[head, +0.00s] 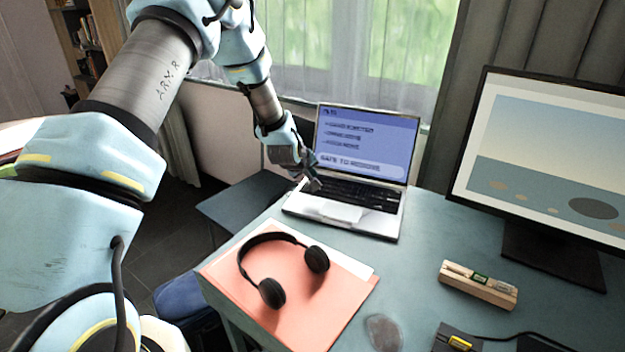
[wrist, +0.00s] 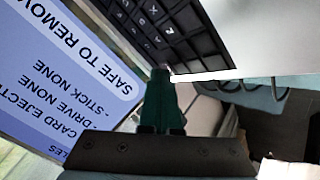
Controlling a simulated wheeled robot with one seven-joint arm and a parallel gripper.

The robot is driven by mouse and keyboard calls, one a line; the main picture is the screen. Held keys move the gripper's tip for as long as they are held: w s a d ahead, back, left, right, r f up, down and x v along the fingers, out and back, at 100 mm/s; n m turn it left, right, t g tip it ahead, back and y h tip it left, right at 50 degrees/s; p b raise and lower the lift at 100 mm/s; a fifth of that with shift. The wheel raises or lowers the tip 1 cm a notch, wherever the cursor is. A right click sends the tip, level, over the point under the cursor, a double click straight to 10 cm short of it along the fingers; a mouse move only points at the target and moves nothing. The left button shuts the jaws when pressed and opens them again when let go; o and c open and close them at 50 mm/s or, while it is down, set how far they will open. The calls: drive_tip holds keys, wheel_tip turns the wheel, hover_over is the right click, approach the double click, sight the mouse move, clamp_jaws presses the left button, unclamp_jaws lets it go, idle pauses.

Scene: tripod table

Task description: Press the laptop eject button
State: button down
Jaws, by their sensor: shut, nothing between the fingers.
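The open silver laptop (head: 325,208) stands on the table with its blue screen (head: 362,138) lit. The screen reads "SAFE TO REMOVE"; in the wrist view the screen text (wrist: 70,65) is upside down, with lines for card, drive and stick. My gripper (head: 314,184) is shut and empty, over the left end of the black keyboard (head: 355,192). In the wrist view my dark green fingers (wrist: 162,75) reach the keyboard's corner beside the screen. I cannot tell whether they touch it. I cannot make out the eject button; the fingertips may hide it.
Black headphones (head: 272,290) lie on a salmon folder (head: 335,300) in front of the laptop. A large monitor (head: 545,150) stands at the right. A wooden block holding small sticks (head: 478,286), a grey mouse (head: 383,333) and a black-yellow device (head: 455,341) are nearer the front. Bare table (head: 425,250) lies between.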

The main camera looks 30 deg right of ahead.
drive_tip(key=shift+r, duration=0.75)
drive_tip(key=shift+p, duration=0.3)
drive_tip(key=shift+r+p, duration=1.25)
drive_tip(key=shift+r, duration=1.25)
drive_tip(key=shift+a, duration=0.1)
